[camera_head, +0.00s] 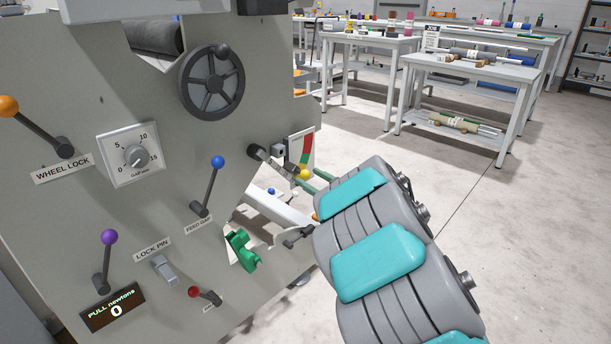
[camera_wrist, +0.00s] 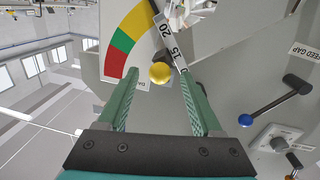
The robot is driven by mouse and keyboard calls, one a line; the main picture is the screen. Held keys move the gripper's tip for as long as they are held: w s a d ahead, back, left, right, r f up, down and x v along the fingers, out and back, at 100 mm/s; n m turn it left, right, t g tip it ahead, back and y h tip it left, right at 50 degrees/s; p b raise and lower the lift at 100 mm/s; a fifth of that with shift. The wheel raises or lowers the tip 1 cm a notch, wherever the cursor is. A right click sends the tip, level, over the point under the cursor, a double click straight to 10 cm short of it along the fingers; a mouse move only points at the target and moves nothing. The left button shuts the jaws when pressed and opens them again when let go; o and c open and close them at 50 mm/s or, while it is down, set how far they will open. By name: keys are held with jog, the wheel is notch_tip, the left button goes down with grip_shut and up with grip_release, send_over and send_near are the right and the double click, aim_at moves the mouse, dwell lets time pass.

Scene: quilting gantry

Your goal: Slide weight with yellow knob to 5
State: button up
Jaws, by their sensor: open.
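The yellow knob (camera_wrist: 160,73) shows in the wrist view between my gripper's green fingertips (camera_wrist: 157,79). My gripper is open, with a finger on each side of the knob; whether either finger touches it I cannot tell. A white scale strip (camera_wrist: 173,45) marked 15 and 20 runs just beyond the knob; a 5 mark is not visible. The weight's body is not clearly distinguishable. In the head view the yellow knob (camera_head: 304,174) sits at the panel's right edge, near a dark cylindrical part (camera_head: 257,152). My arm hides most of the gripper there.
A coloured gauge (camera_wrist: 129,42) lies beside the scale. The grey panel carries a handwheel (camera_head: 212,82), a blue-knobbed feed-gap lever (camera_head: 208,188), a dial (camera_head: 136,156), a green part (camera_head: 241,250) and a red-knobbed lever (camera_head: 205,295). Tables (camera_head: 470,75) stand behind; open floor lies right.

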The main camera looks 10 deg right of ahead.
aim_at(309, 177)
jog(key=shift+x, duration=1.5)
jog(key=shift+c, duration=0.4)
grip_shut()
